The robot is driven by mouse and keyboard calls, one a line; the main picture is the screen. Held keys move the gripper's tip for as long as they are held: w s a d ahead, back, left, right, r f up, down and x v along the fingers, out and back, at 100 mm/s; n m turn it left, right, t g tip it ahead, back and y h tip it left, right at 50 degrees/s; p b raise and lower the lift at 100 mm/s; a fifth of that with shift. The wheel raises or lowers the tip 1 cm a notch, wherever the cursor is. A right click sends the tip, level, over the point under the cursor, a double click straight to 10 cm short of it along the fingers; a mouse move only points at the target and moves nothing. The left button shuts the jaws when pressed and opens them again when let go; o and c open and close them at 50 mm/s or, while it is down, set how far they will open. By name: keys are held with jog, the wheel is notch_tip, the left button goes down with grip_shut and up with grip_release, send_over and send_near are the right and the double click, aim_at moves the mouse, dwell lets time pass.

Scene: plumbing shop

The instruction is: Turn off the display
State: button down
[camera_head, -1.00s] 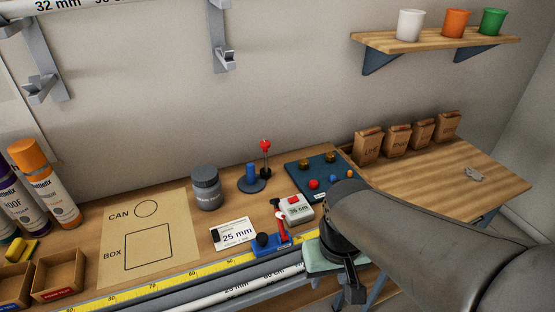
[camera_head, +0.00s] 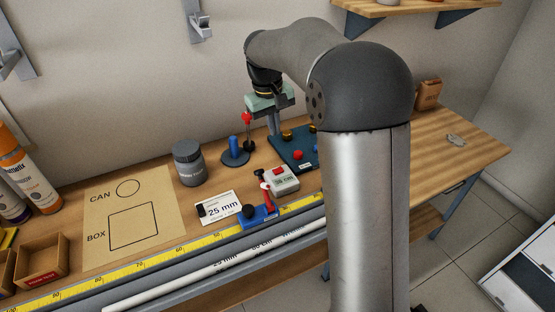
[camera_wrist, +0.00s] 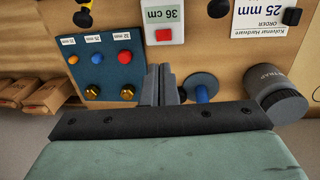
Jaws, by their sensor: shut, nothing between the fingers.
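The display (camera_head: 282,180) is a small white box reading 36 cm with a red button on top, lying on the bench behind the blue stop on the yellow ruler. In the wrist view the display (camera_wrist: 163,20) is at the top centre, with its red button (camera_wrist: 163,35) facing me. My gripper (camera_head: 274,130) is above the back of the bench, behind the display and apart from it. In the wrist view my gripper's fingers (camera_wrist: 161,72) are together and empty, below the button in the picture.
A blue board (camera_head: 290,150) with coloured knobs and brass fittings lies beside the display. A red-knobbed lever (camera_head: 248,130), a blue peg on a round base (camera_head: 235,154) and a grey can (camera_head: 188,166) stand nearby. A 25 mm order card (camera_head: 219,208) lies left of the display.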

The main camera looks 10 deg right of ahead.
aim_at(279, 169)
jog(key=shift+w, duration=0.25)
jog(key=f, duration=0.4)
jog(key=d+f+p, duration=0.1)
jog(key=f, duration=0.4)
jog(key=f+p, duration=0.1)
jog(key=f, duration=0.4)
jog(key=shift+w+d, duration=0.2)
jog(key=shift+d, duration=0.1)
jog(key=shift+a, duration=0.1)
